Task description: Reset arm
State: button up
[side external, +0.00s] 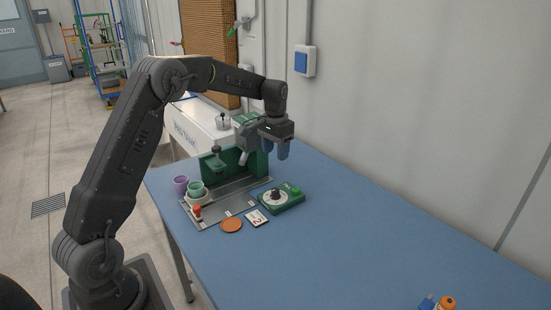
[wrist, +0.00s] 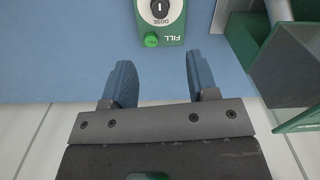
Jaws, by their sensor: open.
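My gripper (side external: 264,156) is above the blue table (side external: 340,215), over the back right of the green dispenser station. In the wrist view my gripper (wrist: 158,60) has its two blue-grey fingers spread apart, with nothing between them. A green control box (side external: 282,199) with a dark knob and a bright green button lies on the table below. In the wrist view this control box (wrist: 175,37) shows the words DOSE and FILL, ahead of the fingertips and apart from them.
A green dispenser (side external: 213,164) stands on a grey base plate (side external: 228,208). A purple cup (side external: 181,185) and a green cup (side external: 196,188) are at its left. An orange disc (side external: 232,225) and a numbered card (side external: 257,217) lie in front. An orange-capped bottle (side external: 446,302) is at lower right. The table's right half is mostly clear.

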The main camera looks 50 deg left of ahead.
jog(key=s+d+r+t, duration=0.3)
jog(key=s+d+r, duration=0.9)
jog(key=s+d, duration=0.15)
jog(key=s+d+f+t, duration=0.1)
jog(key=s+d, duration=0.2)
jog(key=s, duration=0.5)
jog(key=s+d+f+m+t, duration=0.1)
jog(key=s+d, duration=0.2)
jog(key=s, duration=0.5)
jog(key=shift+s+t, duration=0.15)
jog(key=shift+t, duration=0.15)
